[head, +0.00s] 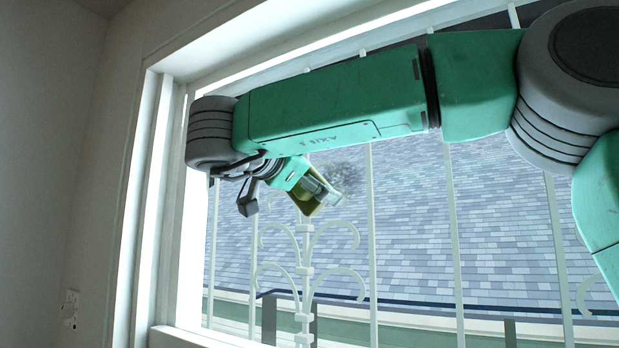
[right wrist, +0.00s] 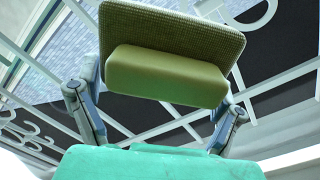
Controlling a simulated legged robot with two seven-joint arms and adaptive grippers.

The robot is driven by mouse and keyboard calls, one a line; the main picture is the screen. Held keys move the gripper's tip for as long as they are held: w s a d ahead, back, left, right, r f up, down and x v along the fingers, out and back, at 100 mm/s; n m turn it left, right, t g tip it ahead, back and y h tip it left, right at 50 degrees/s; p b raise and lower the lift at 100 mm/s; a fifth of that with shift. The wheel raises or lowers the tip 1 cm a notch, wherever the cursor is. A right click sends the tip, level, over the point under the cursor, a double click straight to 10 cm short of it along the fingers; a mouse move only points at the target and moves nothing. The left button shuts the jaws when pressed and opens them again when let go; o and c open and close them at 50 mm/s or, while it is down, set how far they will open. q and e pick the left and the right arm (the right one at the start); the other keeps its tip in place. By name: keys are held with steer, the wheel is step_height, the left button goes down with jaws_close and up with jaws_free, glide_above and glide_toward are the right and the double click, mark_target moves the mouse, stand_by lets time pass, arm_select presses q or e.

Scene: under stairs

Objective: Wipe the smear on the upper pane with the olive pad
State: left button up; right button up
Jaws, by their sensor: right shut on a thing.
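My right gripper (head: 318,186) is shut on the olive pad (head: 306,203), in front of the window at the centre left of the head view. In the right wrist view the olive pad (right wrist: 165,75) sits between the two fingers, its block handle toward the camera and its wide textured face beyond. The smear (head: 346,178) is a dark grey speckled patch on the window pane (head: 410,215), just right of the gripper and partly hidden by it and the arm. I cannot tell whether the pad touches the glass. My left gripper is not in view.
White scrolled bars (head: 371,230) stand at the window, with a slate roof behind. The white window frame (head: 150,200) and a plain wall (head: 40,140) with a socket (head: 70,309) lie to the left. My right arm spans the upper part of the window.

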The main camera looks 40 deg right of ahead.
mark_target(377, 168)
steer(key=shift+s+d+f+b, duration=0.1)
steer(key=shift+s+d+b, duration=0.15)
steer(key=shift+s, duration=0.25)
steer(key=shift+s+d+b, duration=0.15)
steer(key=shift+s+b, duration=0.2)
steer(key=shift+s, duration=0.15)
steer(key=shift+s+d, duration=0.35)
steer(key=shift+s, duration=0.4)
steer(key=shift+s+d+b, duration=0.35)
steer(key=shift+s+b, duration=0.25)
steer(key=shift+s, duration=0.15)
steer(key=shift+s+d, duration=0.35)
steer(key=shift+s, duration=0.5)
steer(key=shift+s+d+b, duration=0.3)
steer(key=shift+s+b, duration=0.25)
steer(key=shift+s, duration=0.25)
steer(key=s+b, duration=0.1)
steer(key=b, duration=0.3)
steer(key=shift+s+d+f, duration=0.1)
steer(key=shift+d, duration=0.1)
steer(key=shift+s+d+b, duration=0.15)
steer(key=shift+s+b, duration=0.1)
steer(key=shift+b, duration=0.15)
steer(key=shift+r, duration=0.25)
